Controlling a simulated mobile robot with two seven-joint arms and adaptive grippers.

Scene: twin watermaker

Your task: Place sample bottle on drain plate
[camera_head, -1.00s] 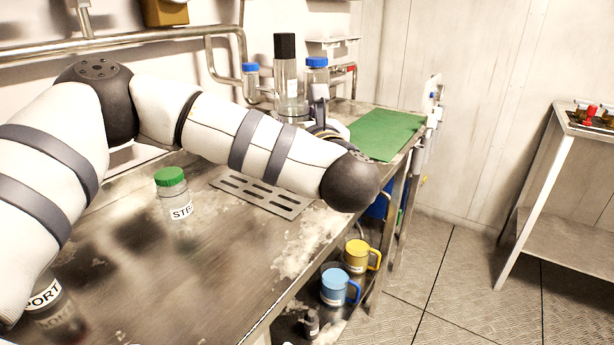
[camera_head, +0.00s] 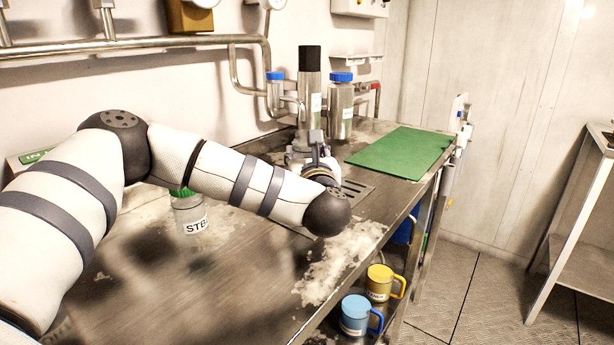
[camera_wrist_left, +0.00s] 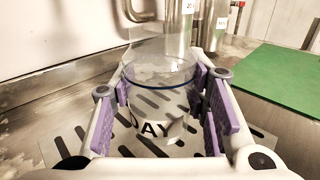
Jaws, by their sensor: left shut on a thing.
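My left gripper (camera_head: 316,152) is shut on a clear sample bottle labelled DAY. The bottle (camera_wrist_left: 155,127) stands roughly upright between the purple finger pads in the left wrist view. In the head view I cannot make it out behind my arm and gripper. The slotted metal drain plate (camera_head: 357,188) lies on the bench, mostly hidden by my forearm in the head view. In the left wrist view, the plate (camera_wrist_left: 70,148) shows below and around the bottle. I cannot tell whether the bottle touches it. My right gripper is not in view.
A tall black-capped cylinder (camera_head: 309,85) and blue-capped bottles (camera_head: 341,105) (camera_head: 275,95) stand behind my gripper. A green mat (camera_head: 402,152) lies to the right. A green-capped jar (camera_head: 190,215) is partly behind my arm. Yellow (camera_head: 380,283) and blue (camera_head: 355,315) mugs sit on the lower shelf.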

